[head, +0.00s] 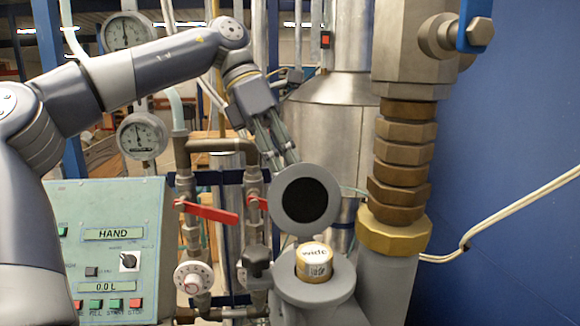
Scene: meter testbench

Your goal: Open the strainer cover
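The strainer cover (282,200) is a round grey disc with a black inner face. It stands raised and tilted up above the strainer housing (340,288), with the black side toward me. The housing's mouth is uncovered, and a yellowish cylinder with a white printed top (314,256) sits in it. My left gripper (284,150) reaches down from the upper left to the cover's upper rim. Its fingertips are partly hidden at or behind the rim, so I cannot tell whether they grip it or only touch it. My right gripper is out of view.
A green control panel (112,210) stands at lower left. Pipes with a red lever (207,211) and a dial (193,278) are left of the housing. A thick brass-fitted pipe (402,150) rises at right, before a blue wall (520,130).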

